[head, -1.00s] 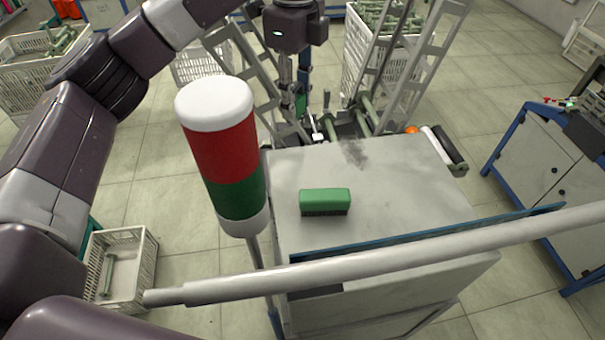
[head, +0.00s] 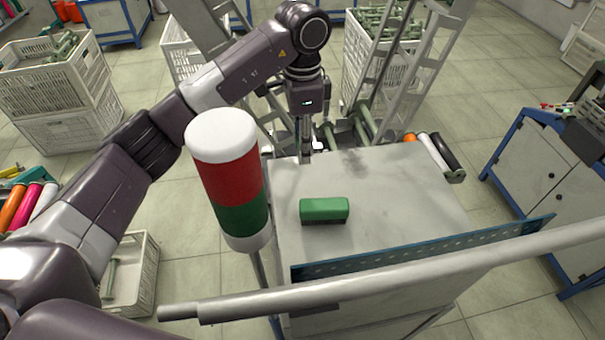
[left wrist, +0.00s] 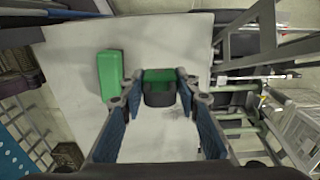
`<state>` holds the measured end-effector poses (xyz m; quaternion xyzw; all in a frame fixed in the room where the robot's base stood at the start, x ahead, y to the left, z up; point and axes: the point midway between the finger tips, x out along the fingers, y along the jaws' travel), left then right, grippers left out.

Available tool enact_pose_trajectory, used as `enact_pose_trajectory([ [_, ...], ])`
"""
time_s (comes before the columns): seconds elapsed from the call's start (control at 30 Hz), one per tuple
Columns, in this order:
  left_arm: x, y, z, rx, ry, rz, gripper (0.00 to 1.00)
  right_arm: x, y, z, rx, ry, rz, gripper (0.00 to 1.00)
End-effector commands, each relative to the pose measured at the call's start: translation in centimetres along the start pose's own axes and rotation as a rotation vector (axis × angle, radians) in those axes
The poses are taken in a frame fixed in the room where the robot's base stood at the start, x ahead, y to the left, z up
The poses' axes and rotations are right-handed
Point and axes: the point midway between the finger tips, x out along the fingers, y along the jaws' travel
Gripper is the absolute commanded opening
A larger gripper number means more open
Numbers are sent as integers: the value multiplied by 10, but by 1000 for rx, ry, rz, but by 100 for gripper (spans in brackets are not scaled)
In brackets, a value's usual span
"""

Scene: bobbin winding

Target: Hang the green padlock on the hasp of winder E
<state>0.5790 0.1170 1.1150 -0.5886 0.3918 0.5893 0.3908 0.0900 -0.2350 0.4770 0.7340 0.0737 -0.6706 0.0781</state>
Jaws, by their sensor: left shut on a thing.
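My left gripper (head: 305,142) points down by the far left edge of a grey-white cabinet top (head: 390,200). In the left wrist view the gripper (left wrist: 158,92) is shut on the green padlock (left wrist: 158,76), a green body with a dark part towards the camera. In the head view I cannot make the padlock out behind the gripper. I see no hasp and no letter that marks winder E. My right gripper is not in view.
A green brush-like block (head: 323,210) lies on the cabinet top; it also shows in the left wrist view (left wrist: 110,75). A red, green and white signal light (head: 228,175) stands close by. Metal frames (head: 405,75) and rollers lie beyond. A pale bar (head: 400,280) crosses the front.

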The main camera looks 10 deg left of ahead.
Motion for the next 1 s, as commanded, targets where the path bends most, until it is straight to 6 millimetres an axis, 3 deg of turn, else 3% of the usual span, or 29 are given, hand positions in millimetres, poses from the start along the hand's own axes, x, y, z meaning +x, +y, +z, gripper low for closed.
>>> enact_pose_trajectory([
  [0.03, 10, 1, 1, -1, -3, 5, 4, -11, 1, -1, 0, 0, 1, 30],
  [0.2, 47, 1, 1, 1, -2, 2, 4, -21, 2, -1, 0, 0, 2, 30],
  [0.63, 98, 0, 0, 1, -2, 2, 4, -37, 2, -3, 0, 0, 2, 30],
  [1.0, 108, -1, 0, 2, 0, -2, 4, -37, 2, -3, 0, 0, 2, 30],
])
